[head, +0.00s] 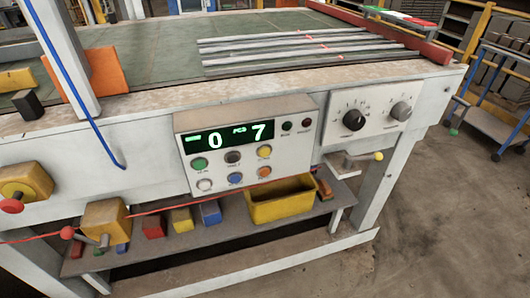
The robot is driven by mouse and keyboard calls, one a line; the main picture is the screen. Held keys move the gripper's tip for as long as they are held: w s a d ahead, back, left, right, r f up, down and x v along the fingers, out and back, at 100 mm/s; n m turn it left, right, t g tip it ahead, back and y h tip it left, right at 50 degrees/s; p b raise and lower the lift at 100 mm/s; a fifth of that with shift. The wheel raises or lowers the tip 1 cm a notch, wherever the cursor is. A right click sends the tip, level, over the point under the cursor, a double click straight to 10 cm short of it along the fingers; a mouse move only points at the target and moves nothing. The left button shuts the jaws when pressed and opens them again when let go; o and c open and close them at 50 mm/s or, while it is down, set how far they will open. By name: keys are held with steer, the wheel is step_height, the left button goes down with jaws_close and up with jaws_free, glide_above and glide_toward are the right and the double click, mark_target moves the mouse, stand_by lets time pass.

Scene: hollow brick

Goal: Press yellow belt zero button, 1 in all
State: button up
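The yellow button (264,152) is at the right end of the upper row on a grey control box (185,148). The box is fixed to the front of a white bench. A green button (199,163) and a dark button (233,157) share the yellow button's row. White (204,185), blue (235,178) and orange (264,171) buttons sit below. The button labels are too small to read surely. My gripper is not in view, and nothing covers the yellow button.
A knob panel (369,115) is right of the box. Metal bars (290,50) lie on the bench top. A yellow bin (282,205) stands on the shelf below. A blue hooked line (85,95) hangs at left. Open floor (440,220) is at right, with a blue cart (490,100).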

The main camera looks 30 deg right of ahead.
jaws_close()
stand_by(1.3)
